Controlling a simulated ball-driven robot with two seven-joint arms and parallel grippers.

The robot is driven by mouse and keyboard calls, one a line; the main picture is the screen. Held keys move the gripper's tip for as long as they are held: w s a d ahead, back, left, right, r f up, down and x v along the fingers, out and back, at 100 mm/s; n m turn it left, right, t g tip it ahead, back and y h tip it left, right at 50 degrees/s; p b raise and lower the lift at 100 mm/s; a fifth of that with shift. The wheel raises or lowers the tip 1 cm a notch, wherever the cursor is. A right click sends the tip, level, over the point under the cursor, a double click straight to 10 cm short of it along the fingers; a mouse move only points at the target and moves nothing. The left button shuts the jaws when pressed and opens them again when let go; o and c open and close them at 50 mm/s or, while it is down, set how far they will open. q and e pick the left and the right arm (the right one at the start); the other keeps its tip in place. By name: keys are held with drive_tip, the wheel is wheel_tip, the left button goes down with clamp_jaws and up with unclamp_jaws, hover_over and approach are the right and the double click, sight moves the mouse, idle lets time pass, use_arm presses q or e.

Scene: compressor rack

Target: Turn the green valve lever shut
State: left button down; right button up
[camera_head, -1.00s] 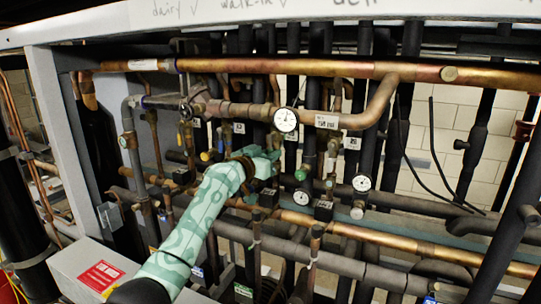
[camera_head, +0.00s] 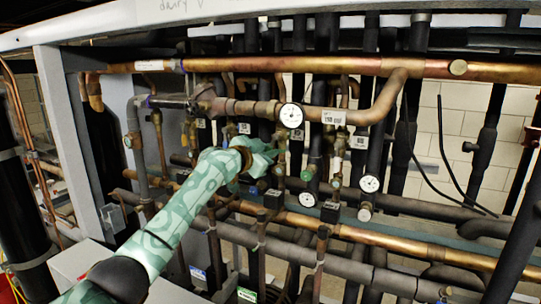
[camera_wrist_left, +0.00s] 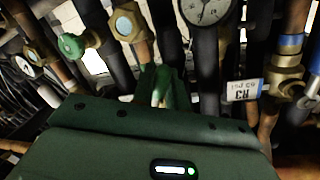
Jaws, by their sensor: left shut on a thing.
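My left gripper (camera_head: 264,160), with its mint-patterned arm, reaches in among the pipes below the round white gauge in the head view. In the left wrist view its dark green body fills the bottom, and its fingers (camera_wrist_left: 164,88) point away between the pipes. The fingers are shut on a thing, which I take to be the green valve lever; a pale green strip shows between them. The lever is mostly hidden by the gripper in both views, so its angle cannot be told. My right gripper is not in view.
A green knob (camera_wrist_left: 72,46) and brass fittings crowd the left wrist view. A copper pipe (camera_head: 400,247) runs below. A grey box (camera_head: 78,262) stands at lower left. Free room is tight.

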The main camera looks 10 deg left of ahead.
use_arm(q)
drive_tip(key=shift+a+r+m, duration=0.1)
drive_tip(key=shift+a+m, duration=0.1)
drive_tip(key=shift+m, duration=0.2)
drive_tip(key=c, duration=1.5)
unclamp_jaws()
drive_tip(key=shift+w, duration=0.1)
drive_tip(key=shift+o, duration=0.2)
drive_tip(key=b+v, duration=0.3)
drive_tip(key=v, duration=1.3)
drive_tip(key=shift+s, duration=0.25)
drive_tip(key=shift+c, duration=0.3)
